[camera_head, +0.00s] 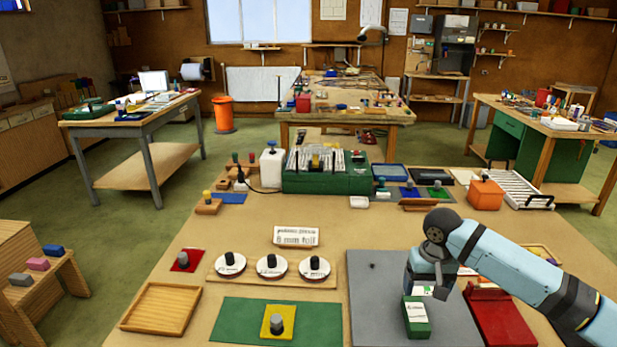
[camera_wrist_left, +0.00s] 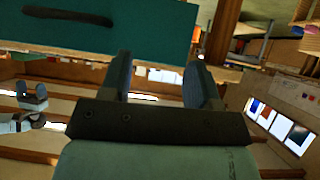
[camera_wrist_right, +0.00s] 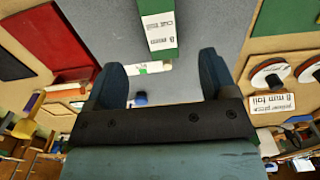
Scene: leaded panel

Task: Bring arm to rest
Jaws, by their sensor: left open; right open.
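My right arm reaches in from the right in the head view. Its gripper (camera_head: 428,283) points down over the grey mat (camera_head: 375,300), just behind a green box with a white label (camera_head: 416,318). In the right wrist view the gripper (camera_wrist_right: 160,75) is open, and the green box (camera_wrist_right: 158,25) lies beyond the fingertips, not gripped. A smaller white-labelled piece (camera_wrist_right: 150,68) shows between the fingers; I cannot tell its distance. My left arm is outside the head view. In the left wrist view the left gripper (camera_wrist_left: 160,78) is open and empty.
A red tray (camera_head: 500,318) lies right of the grey mat. Left of it are a green mat (camera_head: 235,320) with a yellow block, a board (camera_head: 325,282) with three round reels, and an empty wooden tray (camera_head: 160,309). A green rack (camera_head: 325,182) stands behind.

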